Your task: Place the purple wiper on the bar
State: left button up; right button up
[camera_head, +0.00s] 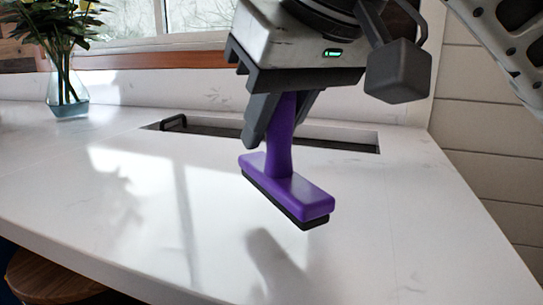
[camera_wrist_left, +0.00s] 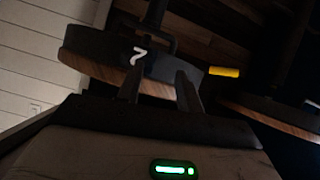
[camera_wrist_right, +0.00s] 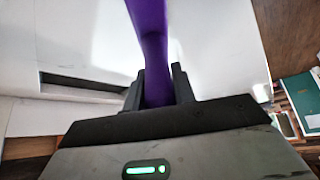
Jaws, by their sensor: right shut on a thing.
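The purple wiper (camera_head: 290,190) has an upright handle, a flat purple head and a black strip along its underside. My right gripper (camera_head: 277,129) is shut on its handle, head hanging down. The wiper is above the white bar top (camera_head: 130,215), with a shadow on the surface below and in front. In the right wrist view the purple handle (camera_wrist_right: 151,50) runs between the fingers; its head is out of frame. My left gripper (camera_wrist_left: 160,85) shows only in the left wrist view, its fingers apart with nothing between them, away from the bar.
A recessed slot (camera_head: 335,142) is cut into the bar behind the wiper. A wooden stool seat (camera_head: 45,280) is below the front edge. The surface around the wiper is clear.

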aim_at(271, 156)
jog(key=f, duration=0.3)
jog(key=shift+w+a+f+b, duration=0.15)
jog(key=shift+w+f+b, duration=0.15)
jog(key=shift+f+b, duration=0.05)
jog(key=shift+f, duration=0.25)
jog(key=o, duration=1)
jog(key=shift+r, duration=0.15)
